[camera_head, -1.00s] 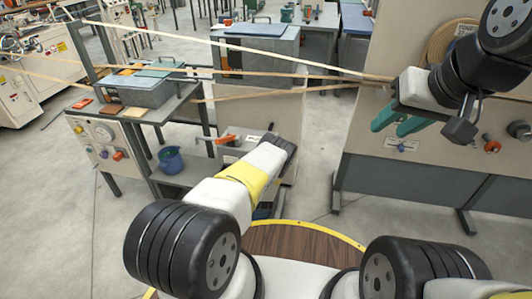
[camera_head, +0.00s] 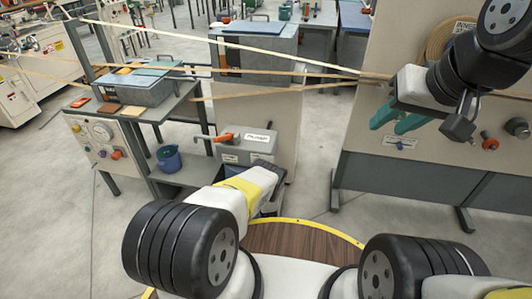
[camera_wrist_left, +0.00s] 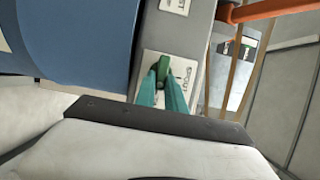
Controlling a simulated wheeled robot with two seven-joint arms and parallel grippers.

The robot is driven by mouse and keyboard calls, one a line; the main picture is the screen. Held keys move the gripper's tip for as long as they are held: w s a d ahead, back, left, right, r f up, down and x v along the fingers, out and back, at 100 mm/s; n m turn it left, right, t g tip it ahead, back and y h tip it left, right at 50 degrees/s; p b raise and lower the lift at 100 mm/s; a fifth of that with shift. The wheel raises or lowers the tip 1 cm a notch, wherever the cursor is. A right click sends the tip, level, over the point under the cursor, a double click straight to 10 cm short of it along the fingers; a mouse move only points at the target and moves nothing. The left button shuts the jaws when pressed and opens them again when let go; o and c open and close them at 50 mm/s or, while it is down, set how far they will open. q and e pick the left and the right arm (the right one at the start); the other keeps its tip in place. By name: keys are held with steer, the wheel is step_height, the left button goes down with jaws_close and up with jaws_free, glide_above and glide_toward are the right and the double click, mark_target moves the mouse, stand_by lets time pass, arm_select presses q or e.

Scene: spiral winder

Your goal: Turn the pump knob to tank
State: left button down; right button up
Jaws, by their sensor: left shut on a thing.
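The grey pump box (camera_head: 245,147), with a label and an orange lever (camera_head: 228,135), stands beyond my left forearm in the head view. My left wrist hides the knob and my left fingers there. In the left wrist view, a green knob (camera_wrist_left: 163,65) sits on a white label plate (camera_wrist_left: 183,76) with dark lettering, on a grey surface. The teal fingers of my left gripper (camera_wrist_left: 163,88) are shut on the knob. My right gripper (camera_head: 396,117) is open and empty, in front of the beige panel at the right.
A blue bucket (camera_head: 169,158) stands on the low shelf left of the pump. A bench (camera_head: 185,103) carries a grey bath and coloured pads. Pale strands cross above it. The beige panel (camera_head: 365,160) stands at the right. Grey floor (camera_head: 60,210) is clear at the left.

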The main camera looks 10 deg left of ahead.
arm_select(q)
steer(key=shift+w+r, duration=0.25)
steer(key=shift+w, duration=0.05)
steer(key=c, duration=1.4)
jaws_free()
steer(key=shift+w, duration=0.1)
steer(key=shift+s+f, duration=0.2)
steer(key=shift+s, duration=0.05)
steer(key=v, duration=0.7)
steer(key=shift+s, duration=0.35)
steer(key=shift+d, duration=0.1)
